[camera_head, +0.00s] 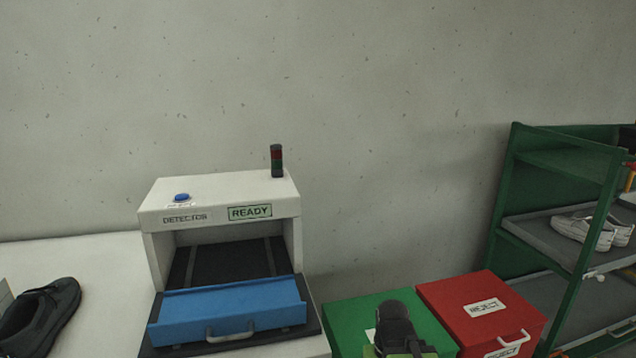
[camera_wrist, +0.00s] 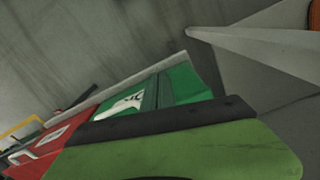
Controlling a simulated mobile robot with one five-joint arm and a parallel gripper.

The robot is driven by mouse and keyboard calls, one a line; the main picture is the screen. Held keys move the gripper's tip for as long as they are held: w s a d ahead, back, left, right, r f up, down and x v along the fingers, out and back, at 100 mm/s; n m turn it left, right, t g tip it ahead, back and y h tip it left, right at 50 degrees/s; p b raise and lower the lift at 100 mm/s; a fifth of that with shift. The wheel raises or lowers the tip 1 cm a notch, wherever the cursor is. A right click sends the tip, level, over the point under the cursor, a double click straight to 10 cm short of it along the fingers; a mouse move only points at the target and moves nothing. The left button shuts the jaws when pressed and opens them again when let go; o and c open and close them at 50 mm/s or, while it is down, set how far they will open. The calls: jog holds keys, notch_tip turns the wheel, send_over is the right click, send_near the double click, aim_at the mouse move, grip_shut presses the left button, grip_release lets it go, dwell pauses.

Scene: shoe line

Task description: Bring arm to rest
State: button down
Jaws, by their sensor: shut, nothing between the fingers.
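My gripper, black and light green, shows at the bottom of the wrist view (camera_wrist: 168,124) as a broad green part with a black edge. It is shut, with nothing seen held in it. In the head view, a black and light green part of my arm (camera_head: 395,328) rises at the bottom edge, in front of the green box (camera_head: 350,318). The fingertips cannot be made out there. The green box, with a white label, also shows beyond the gripper in the wrist view (camera_wrist: 184,84).
A white detector (camera_head: 220,198) with a READY sign and a blue handled tray (camera_head: 230,309) stands on the white table (camera_head: 108,265). A black shoe (camera_head: 42,318) lies at left. A red REJECT box (camera_head: 455,310) and a green rack (camera_head: 590,160) with white shoes (camera_head: 592,231) stand at right.

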notch_tip(320, 180, up, 17)
jog(key=p, duration=1.5)
jog(key=shift+d, duration=0.25)
